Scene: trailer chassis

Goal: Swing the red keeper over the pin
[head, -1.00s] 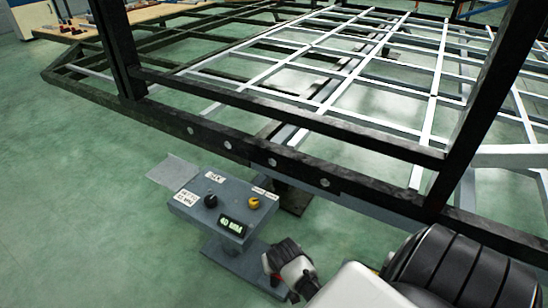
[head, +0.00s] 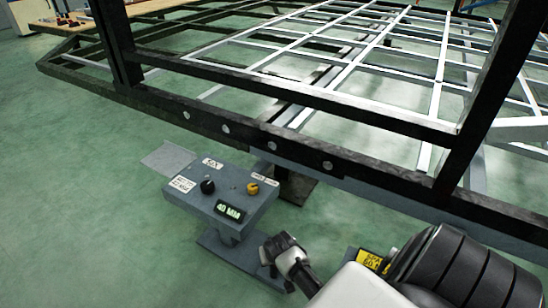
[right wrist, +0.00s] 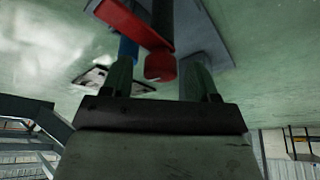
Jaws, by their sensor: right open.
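The red keeper (right wrist: 130,22) is a flat red bar at the top of the right wrist view, slanting down to the right. A dark rod with a round red end (right wrist: 160,66) lies beside its lower end. I cannot tell whether this rod is the pin. A blue rod (right wrist: 128,48) shows below the keeper. My right gripper (right wrist: 158,78) is open, with one finger on each side of the red end in the picture. Contact cannot be told. In the head view neither the keeper nor the right gripper's fingertips can be made out. My left gripper is in neither view.
A black and white trailer frame (head: 225,72) spans the head view, with upright black posts. A grey control pedestal (head: 228,180) with knobs and a "40 MM" display stands in front of it. A yellow label (head: 370,259) shows near my right arm. Green floor at left is clear.

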